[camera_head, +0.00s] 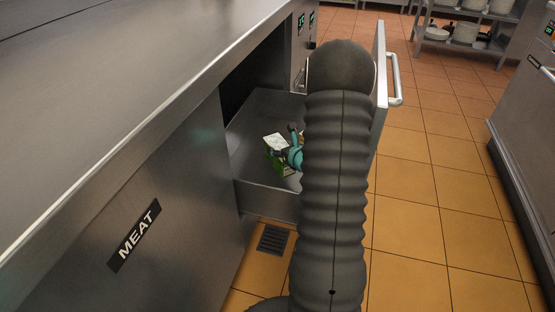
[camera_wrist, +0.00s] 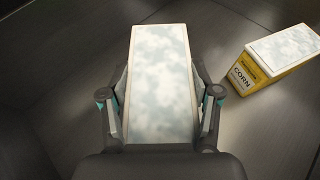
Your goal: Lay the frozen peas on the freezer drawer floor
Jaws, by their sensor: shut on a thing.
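The frozen peas are a box with a frosty white top and green sides, seen in the head view (camera_head: 277,160) inside the open freezer drawer (camera_head: 262,112). In the wrist view the box (camera_wrist: 160,70) shows its frosted top, lengthwise between my fingers. My gripper (camera_wrist: 160,98) is shut on it, one finger along each long side. In the head view my gripper (camera_head: 295,154) is partly hidden by my arm. I cannot tell whether the box touches the drawer floor (camera_wrist: 55,85).
A yellow corn box (camera_wrist: 273,65) with a frosted top lies to the right in the wrist view, apart from the peas. Bare drawer floor shows left of the peas. The drawer front with its handle (camera_head: 394,80) stands right of my arm. A steel counter (camera_head: 110,90) is at left.

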